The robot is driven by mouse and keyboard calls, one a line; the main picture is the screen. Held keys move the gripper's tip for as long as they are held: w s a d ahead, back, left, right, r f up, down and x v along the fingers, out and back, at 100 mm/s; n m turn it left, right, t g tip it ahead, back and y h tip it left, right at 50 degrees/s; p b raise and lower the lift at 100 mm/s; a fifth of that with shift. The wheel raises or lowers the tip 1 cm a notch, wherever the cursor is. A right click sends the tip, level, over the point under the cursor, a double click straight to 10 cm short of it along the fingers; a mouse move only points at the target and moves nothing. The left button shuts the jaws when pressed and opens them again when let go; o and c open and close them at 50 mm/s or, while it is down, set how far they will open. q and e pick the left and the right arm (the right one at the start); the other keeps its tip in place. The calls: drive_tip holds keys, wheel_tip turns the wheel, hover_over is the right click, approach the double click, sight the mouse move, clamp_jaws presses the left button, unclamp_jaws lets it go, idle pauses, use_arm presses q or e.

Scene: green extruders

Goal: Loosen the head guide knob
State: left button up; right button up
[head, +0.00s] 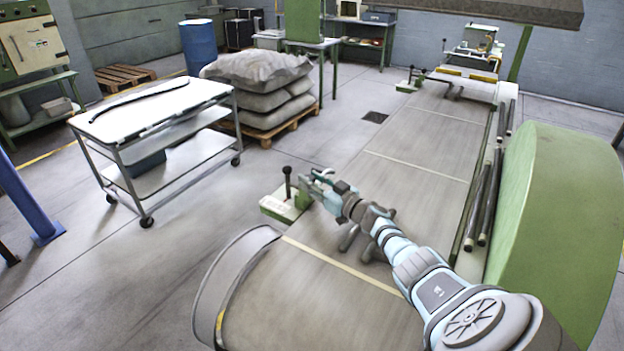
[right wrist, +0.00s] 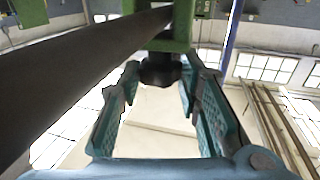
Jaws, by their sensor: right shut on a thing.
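The head guide knob (right wrist: 160,70) is a small black knob under a green block in the right wrist view. My right gripper (right wrist: 160,82) has its teal-padded fingers on either side of it, with the fingertips at the knob. In the head view my right gripper (head: 322,180) reaches the small green head guide (head: 301,197), beside its upright black-tipped lever (head: 287,178). The knob is too small and covered to make out there. My left gripper is not in view.
A dark bar (right wrist: 75,75) crosses the right wrist view close to the gripper. A curved grey guard (head: 213,290) stands at front left of the flat bed (head: 325,310). A large green housing (head: 560,220) and long bars (head: 485,195) are at right. A white trolley (head: 150,107) stands left.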

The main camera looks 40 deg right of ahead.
sight(312, 179)
idle(0.3)
drive_tip(key=o, duration=1.2)
drive_tip(key=shift+c, duration=0.2)
drive_tip(key=shift+r, duration=0.1)
wheel_tip(312, 179, up, 10)
drive_tip(key=shift+f, duration=0.1)
